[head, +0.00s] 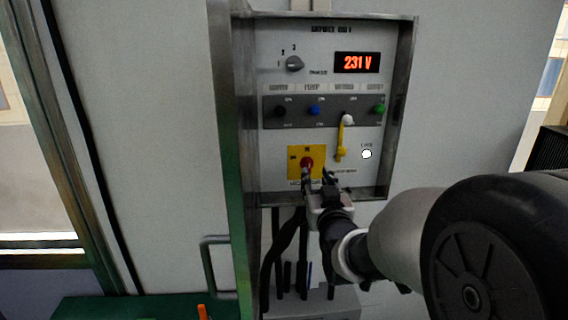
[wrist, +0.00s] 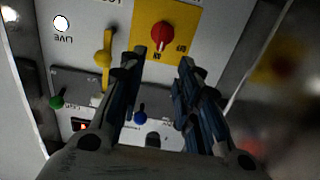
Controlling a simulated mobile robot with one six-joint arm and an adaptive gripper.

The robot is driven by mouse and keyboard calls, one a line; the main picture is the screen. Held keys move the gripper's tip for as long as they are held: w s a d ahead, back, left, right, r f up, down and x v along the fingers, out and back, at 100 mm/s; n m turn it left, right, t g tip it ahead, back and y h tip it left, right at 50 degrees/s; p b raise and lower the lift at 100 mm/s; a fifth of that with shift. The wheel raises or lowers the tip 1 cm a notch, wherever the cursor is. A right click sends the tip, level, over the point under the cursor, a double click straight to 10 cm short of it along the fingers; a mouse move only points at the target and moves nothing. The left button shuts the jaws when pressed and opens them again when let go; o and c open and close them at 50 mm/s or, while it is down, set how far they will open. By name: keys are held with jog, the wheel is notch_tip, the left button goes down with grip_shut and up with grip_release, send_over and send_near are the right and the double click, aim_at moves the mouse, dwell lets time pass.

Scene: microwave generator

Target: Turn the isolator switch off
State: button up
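The isolator switch is a red knob (head: 307,163) on a yellow plate (head: 293,168) low on the panel. In the wrist view, the red knob (wrist: 162,36) sits on the yellow plate (wrist: 190,15), with a pale mark on the knob's face. My gripper (head: 317,177) is just below the knob in the head view, and its fingers partly cover the plate. In the wrist view my gripper (wrist: 162,62) is open, and the knob lies just beyond the gap between the fingertips. I cannot tell whether a finger touches the knob.
A red display (head: 356,62) reads 231 V. A white round lamp (head: 366,154) is lit, beside a yellow lever or lead (head: 341,140). A rotary selector (head: 294,64) is above. A raised metal frame (head: 400,110) surrounds the panel. Black cables (head: 284,250) hang below.

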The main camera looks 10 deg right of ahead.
aim_at(309, 163)
jog(key=w+p, duration=0.1)
jog(key=w, duration=0.7)
jog(key=shift+w, duration=0.4)
jog(key=shift+c, duration=0.5)
grip_shut()
